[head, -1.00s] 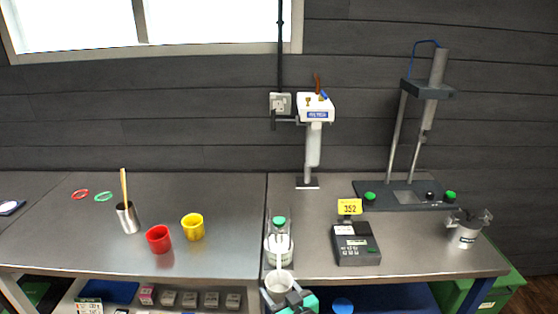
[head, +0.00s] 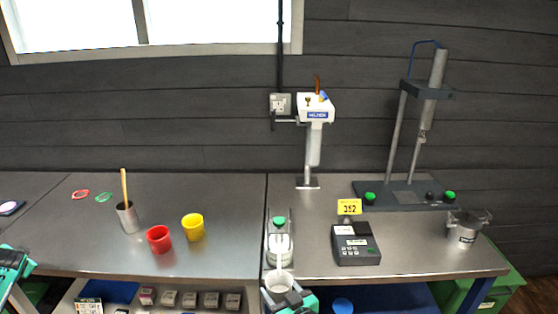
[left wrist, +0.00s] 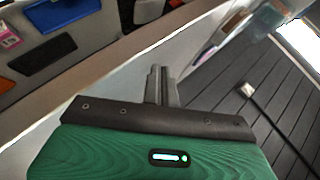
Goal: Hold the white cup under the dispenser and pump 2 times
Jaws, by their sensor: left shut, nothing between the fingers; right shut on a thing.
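The white cup (head: 277,283) is at the front edge of the table, in the grip of my right gripper (head: 290,294), which is shut on it. The dispenser (head: 279,243) is a clear bottle with a green pump top, just behind the cup. Its spout comes down over the cup's mouth; the exact gap between them cannot be told. My left gripper (head: 14,266) shows at the far left edge of the head view, in front of the table. In the left wrist view its fingers (left wrist: 160,76) are together and empty.
A red cup (head: 159,239), a yellow cup (head: 193,227) and a metal beaker with a stick (head: 128,217) stand on the left table. A dark meter (head: 356,245) is right of the dispenser. A metal pot (head: 465,232) stands farther right. The table between dispenser and yellow cup is clear.

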